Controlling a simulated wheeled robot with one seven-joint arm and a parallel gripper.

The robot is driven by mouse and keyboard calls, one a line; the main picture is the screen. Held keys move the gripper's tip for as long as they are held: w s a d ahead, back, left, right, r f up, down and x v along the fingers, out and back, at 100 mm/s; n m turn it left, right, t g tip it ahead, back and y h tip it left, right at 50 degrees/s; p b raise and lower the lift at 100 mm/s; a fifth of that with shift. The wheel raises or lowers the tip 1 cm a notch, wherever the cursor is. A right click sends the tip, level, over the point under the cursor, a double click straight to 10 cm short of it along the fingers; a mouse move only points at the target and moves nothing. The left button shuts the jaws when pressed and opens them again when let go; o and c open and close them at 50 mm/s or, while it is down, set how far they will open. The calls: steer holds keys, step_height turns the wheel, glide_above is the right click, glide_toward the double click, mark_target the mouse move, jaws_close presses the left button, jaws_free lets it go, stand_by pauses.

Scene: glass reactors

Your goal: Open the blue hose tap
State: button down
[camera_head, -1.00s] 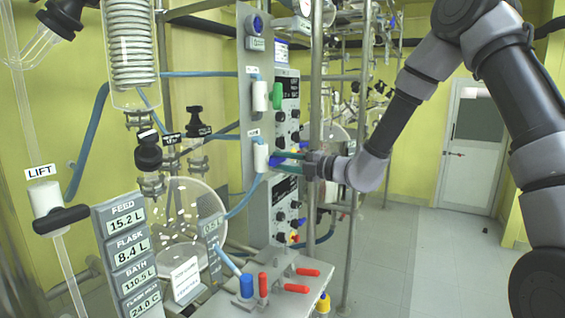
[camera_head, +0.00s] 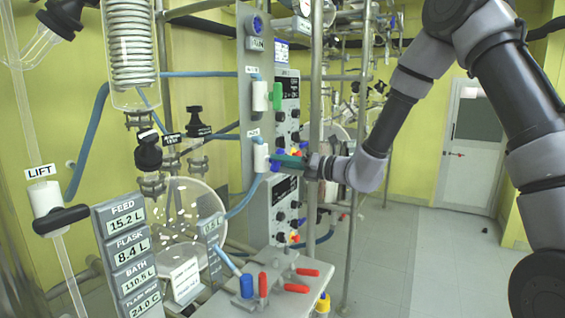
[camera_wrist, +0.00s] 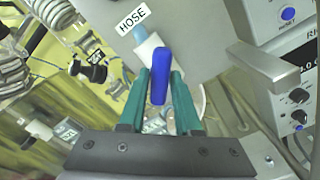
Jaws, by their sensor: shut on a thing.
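The blue hose tap has a blue lever handle (camera_wrist: 159,76) on a white valve body (camera_wrist: 146,46), beside a HOSE label (camera_wrist: 132,18) in the wrist view. Its white body (camera_head: 261,157) also shows on the grey panel in the head view. My gripper (camera_wrist: 160,78) has its green fingers on either side of the blue handle, shut on it. In the head view my gripper (camera_head: 280,161) reaches the tap from the right, and its fingers hide most of the handle.
A white tap with a green handle (camera_head: 277,96) sits above on the same panel. Control boxes with knobs (camera_head: 286,110) stand just behind. Red and blue valves (camera_head: 246,286) are on the bench below. A metal post (camera_head: 316,100) rises close to my gripper. Open floor lies to the right.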

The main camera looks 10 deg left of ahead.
steer(key=shift+n, duration=3.7)
steer(key=c, duration=0.7)
jaws_free()
steer(key=shift+d, duration=0.1)
steer(key=v, duration=1)
steer(key=shift+s+d, duration=0.2)
steer(key=shift+d, duration=0.05)
steer(key=shift+n, duration=0.3)
